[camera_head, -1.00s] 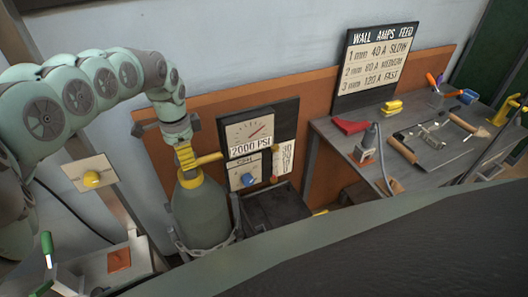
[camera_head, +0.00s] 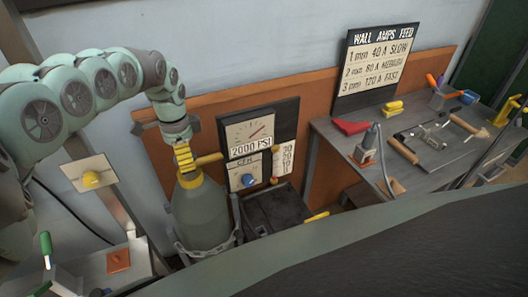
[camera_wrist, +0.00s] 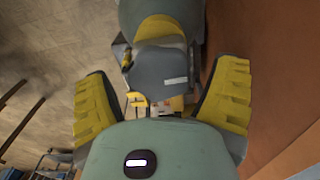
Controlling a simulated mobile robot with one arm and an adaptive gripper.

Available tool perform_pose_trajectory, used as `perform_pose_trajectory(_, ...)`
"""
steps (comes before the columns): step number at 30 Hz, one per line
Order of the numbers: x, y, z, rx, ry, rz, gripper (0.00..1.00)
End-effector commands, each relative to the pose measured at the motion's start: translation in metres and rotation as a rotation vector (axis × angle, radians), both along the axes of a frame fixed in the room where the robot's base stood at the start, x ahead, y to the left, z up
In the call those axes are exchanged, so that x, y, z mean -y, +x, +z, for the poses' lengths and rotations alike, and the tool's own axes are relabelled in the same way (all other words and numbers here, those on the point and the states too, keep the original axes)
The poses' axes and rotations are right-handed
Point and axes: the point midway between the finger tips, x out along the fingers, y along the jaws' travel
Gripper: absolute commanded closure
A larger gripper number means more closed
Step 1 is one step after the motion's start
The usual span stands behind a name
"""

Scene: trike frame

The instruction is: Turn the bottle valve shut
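The gas bottle (camera_head: 202,215) is a green-grey cylinder with a yellow collar, standing upright against the orange backboard. My gripper (camera_head: 184,158) is at its top, with yellow finger pads hiding most of the valve from the head camera. In the wrist view, my gripper (camera_wrist: 160,98) has its two yellow fingers spread apart. A dark grey, rounded part (camera_wrist: 162,72), apparently the valve handle, lies between and beyond them, with yellow behind it. I cannot tell whether either finger touches it. A yellow fitting (camera_head: 208,159) sticks out to the right at the bottle top.
A gauge panel (camera_head: 250,130) reading 2000 PSI, with a blue knob below, stands right of the bottle. A chain (camera_head: 215,247) runs around the bottle's lower part. A workbench (camera_head: 398,175) with tools stands at right.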

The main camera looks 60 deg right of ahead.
Motion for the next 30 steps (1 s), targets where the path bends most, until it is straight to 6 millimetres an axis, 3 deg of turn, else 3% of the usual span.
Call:
perform_pose_trajectory(13,0.001,0.001,0.008,0.003,-0.003,0.002,0.07)
perform_pose_trajectory(27,-0.001,0.002,0.095,0.008,0.002,0.0,0.07)
perform_pose_trajectory(30,-0.001,0.0,0.099,0.003,0.006,-0.006,0.07)
